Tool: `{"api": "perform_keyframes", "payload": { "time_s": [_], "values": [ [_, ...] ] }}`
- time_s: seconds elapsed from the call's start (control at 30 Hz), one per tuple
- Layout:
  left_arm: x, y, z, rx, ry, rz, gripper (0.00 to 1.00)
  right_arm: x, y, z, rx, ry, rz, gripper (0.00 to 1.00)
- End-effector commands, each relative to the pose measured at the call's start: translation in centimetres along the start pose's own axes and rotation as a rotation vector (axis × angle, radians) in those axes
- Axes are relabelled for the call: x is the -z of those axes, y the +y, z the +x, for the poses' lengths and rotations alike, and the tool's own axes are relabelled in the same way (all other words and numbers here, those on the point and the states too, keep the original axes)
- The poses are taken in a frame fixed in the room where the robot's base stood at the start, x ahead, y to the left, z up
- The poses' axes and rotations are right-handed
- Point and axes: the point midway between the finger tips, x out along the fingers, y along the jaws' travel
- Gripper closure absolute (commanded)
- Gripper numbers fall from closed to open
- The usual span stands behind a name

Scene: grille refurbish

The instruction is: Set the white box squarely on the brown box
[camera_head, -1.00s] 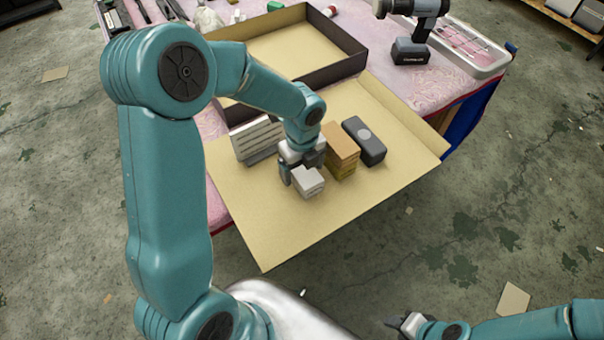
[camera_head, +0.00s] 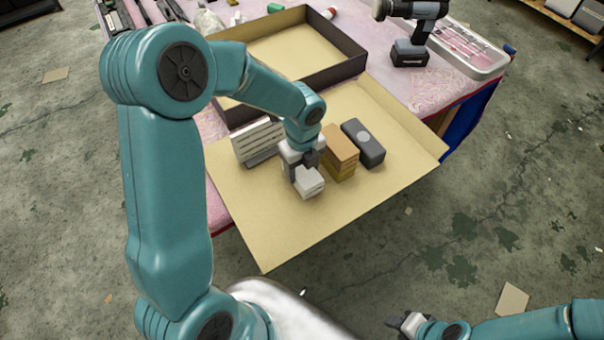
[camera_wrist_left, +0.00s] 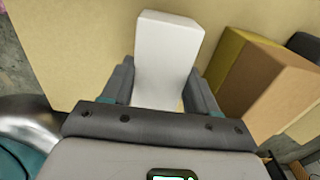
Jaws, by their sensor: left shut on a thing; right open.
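The white box (camera_head: 310,188) is between the fingers of my left gripper (camera_head: 300,178), which is shut on it. In the left wrist view the white box (camera_wrist_left: 168,55) stands out between the two dark fingers. The brown box also shows at the right in the left wrist view (camera_wrist_left: 268,88). The white box is beside the brown box, not on it. My right gripper (camera_head: 402,322) is open and empty near the bottom edge, away from the table.
A dark grey box (camera_head: 364,143) stands right of the brown box. A white slatted grille (camera_head: 258,142) stands to the left. All are on a tan board (camera_head: 270,225) at the table edge. A dark-rimmed tray (camera_head: 338,70) and a drill (camera_head: 412,45) are behind.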

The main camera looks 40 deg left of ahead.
Motion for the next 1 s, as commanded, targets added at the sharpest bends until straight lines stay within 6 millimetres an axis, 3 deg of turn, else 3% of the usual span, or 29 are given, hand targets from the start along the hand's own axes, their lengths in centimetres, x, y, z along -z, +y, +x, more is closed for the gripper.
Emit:
{"api": "perform_keyframes", "payload": {
  "time_s": [0.37,0.8,1.0],
  "values": [
    [0.0,0.0,-0.8,0.001,-0.001,0.000,0.75,0.0,-0.2,-0.7,0.000,0.000,0.000,0.57],
    [0.0,0.0,-3.7,0.002,-0.001,0.000,0.75,-0.1,-1.1,-3.2,0.000,0.000,0.000,0.57],
    [0.0,0.0,-4.1,0.001,-0.001,0.000,0.75,-0.1,-1.2,-3.4,0.000,0.000,0.000,0.57]
  ]
}}
